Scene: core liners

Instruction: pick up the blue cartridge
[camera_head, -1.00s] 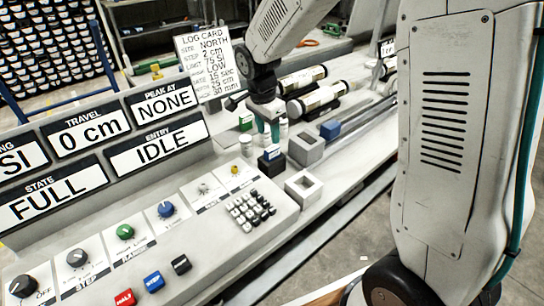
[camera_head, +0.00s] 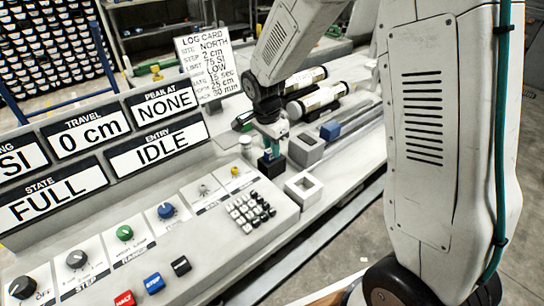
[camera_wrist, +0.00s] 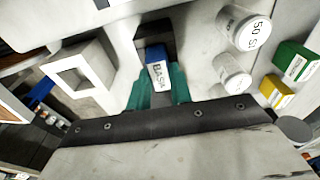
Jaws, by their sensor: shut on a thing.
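The blue cartridge (camera_wrist: 155,53) has a white label whose letters begin "BAS". In the wrist view it sits between the two teal fingers of my gripper (camera_wrist: 158,88), which is shut on it. A dark holder (camera_wrist: 153,33) shows just behind the cartridge. I cannot tell whether the cartridge is still seated in it or clear of it. In the head view my gripper (camera_head: 271,148) is low over the dark holder (camera_head: 271,165) on the bench, and its fingers mostly hide the cartridge.
A grey block with a square opening (camera_head: 303,188) and another grey block (camera_head: 306,148) stand to the right. A blue block (camera_head: 330,131) lies beyond. White cylinders (camera_wrist: 243,27), a green box (camera_wrist: 295,62) and a yellow box (camera_wrist: 276,92) stand nearby. A keypad (camera_head: 250,208) is in front.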

